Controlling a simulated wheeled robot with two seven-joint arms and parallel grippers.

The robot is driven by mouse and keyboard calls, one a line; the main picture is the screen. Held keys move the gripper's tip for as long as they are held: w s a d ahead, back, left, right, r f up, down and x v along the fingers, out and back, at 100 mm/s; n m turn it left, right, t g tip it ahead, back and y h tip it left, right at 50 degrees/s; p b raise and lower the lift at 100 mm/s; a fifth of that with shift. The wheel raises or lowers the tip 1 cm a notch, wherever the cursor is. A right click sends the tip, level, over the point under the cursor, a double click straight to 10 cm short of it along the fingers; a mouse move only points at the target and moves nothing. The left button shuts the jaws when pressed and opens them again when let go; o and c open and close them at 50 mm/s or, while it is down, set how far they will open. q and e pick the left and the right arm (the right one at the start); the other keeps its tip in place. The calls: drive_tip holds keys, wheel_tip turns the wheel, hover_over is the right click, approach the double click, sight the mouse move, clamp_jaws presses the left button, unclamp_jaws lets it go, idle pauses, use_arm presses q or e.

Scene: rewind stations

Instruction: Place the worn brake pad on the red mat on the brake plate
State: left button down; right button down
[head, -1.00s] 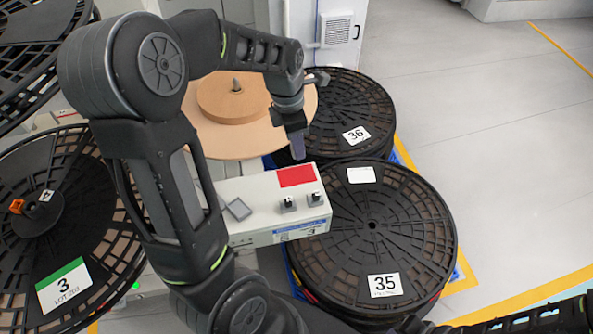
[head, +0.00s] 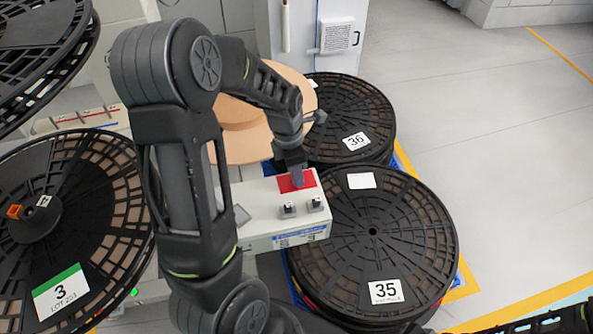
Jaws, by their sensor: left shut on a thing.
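The red mat (head: 308,180) lies on top of a pale grey box (head: 262,200), at its right end. My left gripper (head: 297,184) points down over the red mat, its tips at or just above it. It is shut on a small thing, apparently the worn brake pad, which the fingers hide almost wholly. I cannot tell whether the pad touches the mat. Two small grey blocks with black-and-white tops, one left (head: 287,210) and one right (head: 315,204), sit in front of the mat. I cannot make out which part is the brake plate.
A grey square piece (head: 241,215) lies at the box's left, partly behind my arm. Black reels marked 36 (head: 350,105) and 35 (head: 400,235) stand close on the right, reel 3 (head: 95,215) on the left. A tan disc (head: 245,145) lies behind the box.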

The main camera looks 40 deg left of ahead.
use_arm(q)
drive_tip(key=shift+f, duration=0.15)
drive_tip(key=c, duration=0.9)
unclamp_jaws()
drive_tip(key=shift+c, duration=0.2)
wheel_tip(320, 180, up, 12)
drive_tip(key=s+p, duration=0.1)
drive_tip(key=shift+a+r, duration=0.2)
drive_tip(key=shift+a, duration=0.25)
